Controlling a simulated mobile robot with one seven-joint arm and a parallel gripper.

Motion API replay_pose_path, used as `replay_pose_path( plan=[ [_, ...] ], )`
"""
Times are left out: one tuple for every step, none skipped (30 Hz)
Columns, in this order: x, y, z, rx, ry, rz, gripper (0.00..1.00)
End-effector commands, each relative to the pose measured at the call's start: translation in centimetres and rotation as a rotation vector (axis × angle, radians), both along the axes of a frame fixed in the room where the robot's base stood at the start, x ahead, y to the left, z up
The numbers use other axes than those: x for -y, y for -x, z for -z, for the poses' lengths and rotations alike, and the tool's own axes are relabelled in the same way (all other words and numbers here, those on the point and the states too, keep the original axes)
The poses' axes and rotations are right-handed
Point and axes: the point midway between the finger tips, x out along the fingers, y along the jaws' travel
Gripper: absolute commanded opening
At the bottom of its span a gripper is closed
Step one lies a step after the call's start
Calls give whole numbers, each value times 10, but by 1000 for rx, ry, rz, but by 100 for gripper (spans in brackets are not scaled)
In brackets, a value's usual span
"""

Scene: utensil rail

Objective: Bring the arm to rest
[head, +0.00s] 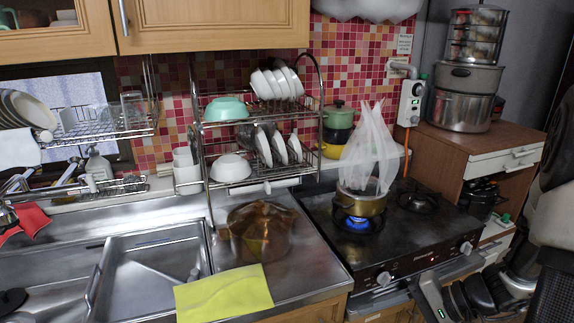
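Pale and dark parts that look like my arm (553,215) fill the right edge, close to the camera. At the far left, a metal rail (50,190) runs in front of the window above the sink. Utensils (14,183) and a red cloth or mitt (27,222) are by its left end.
A stove (400,245) has a lit blue burner under a brass pot (361,204) with plastic bags in it. A dish rack (258,183), a copper-coloured pot (258,230), a yellow cloth (223,294) and a sink (150,270) line the counter. Stacked pots (466,97) stand right.

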Motion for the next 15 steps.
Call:
replay_pose_path(
  plan=[
    [-8,9,-18,-8,91,-59,52],
    [-11,15,-25,-15,145,-86,52],
    [-13,22,-35,-21,216,-118,52],
    [-15,28,-42,-22,269,-138,52],
    [-15,33,-49,-17,323,-157,52],
    [-16,39,-59,-8,391,-176,52],
    [-16,42,-67,5,441,-187,52],
    [-16,45,-74,19,488,-197,52],
    [-15,49,-83,42,547,-204,52],
    [-15,51,-91,62,587,-209,52],
    [-14,53,-97,85,627,-211,52],
    [-14,55,-106,116,672,-212,52],
    [-13,56,-113,140,703,-211,52],
    [-13,57,-119,165,731,-210,52],
    [-13,58,-126,198,763,-211,52]
  ],
)
